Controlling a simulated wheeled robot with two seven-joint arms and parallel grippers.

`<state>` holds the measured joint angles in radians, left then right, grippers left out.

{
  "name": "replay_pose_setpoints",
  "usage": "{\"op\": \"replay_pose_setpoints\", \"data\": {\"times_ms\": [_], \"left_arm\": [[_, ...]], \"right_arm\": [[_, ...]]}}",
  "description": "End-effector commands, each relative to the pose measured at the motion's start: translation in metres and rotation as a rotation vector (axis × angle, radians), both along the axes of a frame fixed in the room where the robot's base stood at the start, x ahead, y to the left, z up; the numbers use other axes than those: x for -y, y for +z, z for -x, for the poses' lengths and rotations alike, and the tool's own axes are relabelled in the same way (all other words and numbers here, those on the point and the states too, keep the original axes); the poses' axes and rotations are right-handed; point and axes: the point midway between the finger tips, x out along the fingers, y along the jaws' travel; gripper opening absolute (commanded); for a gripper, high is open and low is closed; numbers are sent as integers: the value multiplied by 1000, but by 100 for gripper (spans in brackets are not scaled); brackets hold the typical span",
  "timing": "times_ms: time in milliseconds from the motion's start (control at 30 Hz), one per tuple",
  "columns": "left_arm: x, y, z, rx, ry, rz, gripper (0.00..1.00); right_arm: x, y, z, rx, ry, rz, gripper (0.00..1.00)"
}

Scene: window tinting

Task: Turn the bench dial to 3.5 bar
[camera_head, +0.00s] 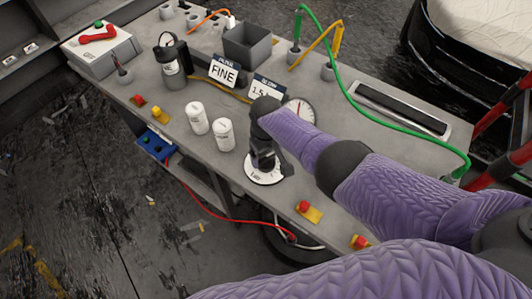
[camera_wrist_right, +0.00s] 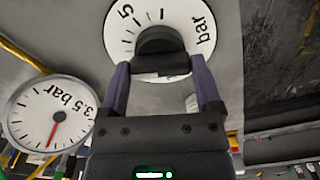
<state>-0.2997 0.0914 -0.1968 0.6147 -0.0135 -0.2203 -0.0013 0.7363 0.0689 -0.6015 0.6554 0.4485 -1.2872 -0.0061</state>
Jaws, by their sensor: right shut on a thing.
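The bench dial (camera_head: 258,178) is a white disc with black marks and lettering on the bench near its front edge. In the right wrist view its scale (camera_wrist_right: 198,18) shows a "5" and "bar" around a dark round knob (camera_wrist_right: 160,40). My right gripper (camera_wrist_right: 158,72) is shut on the knob, its two purple fingers on either side. In the head view the gripper (camera_head: 264,158) points down over the dial and hides part of it. A round gauge (camera_wrist_right: 35,118) shows "3.5 bar" and a red needle. It stands behind the wrist in the head view (camera_head: 303,108). My left gripper is out of view.
Two white canisters (camera_head: 223,134) stand left of the dial. Signs marked "FINE" (camera_head: 222,73) and "1.5" (camera_head: 262,90) stand behind. Red-and-yellow buttons (camera_head: 308,211) line the front edge. A green hose (camera_head: 380,119) crosses the right side; a grey bin (camera_head: 247,45) stands at the back.

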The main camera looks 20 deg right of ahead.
Motion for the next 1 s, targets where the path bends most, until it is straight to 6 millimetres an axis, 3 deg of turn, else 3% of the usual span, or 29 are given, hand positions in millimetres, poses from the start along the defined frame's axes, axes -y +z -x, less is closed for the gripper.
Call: {"op": "replay_pose_setpoints", "data": {"times_ms": [33, 67, 133, 367, 467, 700, 833, 1000], "left_arm": [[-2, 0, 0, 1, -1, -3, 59], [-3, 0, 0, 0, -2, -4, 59], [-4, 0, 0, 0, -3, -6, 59], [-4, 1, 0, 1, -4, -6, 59], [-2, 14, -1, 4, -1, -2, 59], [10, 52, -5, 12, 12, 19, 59], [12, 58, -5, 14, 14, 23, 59], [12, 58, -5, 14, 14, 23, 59]], "right_arm": [[0, 1, -1, 4, 1, 0, 23], [0, 1, -1, 4, 1, 0, 84], [0, 1, -1, 4, 1, 0, 99], [0, 2, -1, 2, 1, 0, 100], [0, 19, -1, 5, 2, -1, 100], [0, 81, -1, 7, 2, -2, 100], [0, 97, -1, 5, 1, -1, 100], [0, 101, -1, 3, 1, 0, 100]]}}
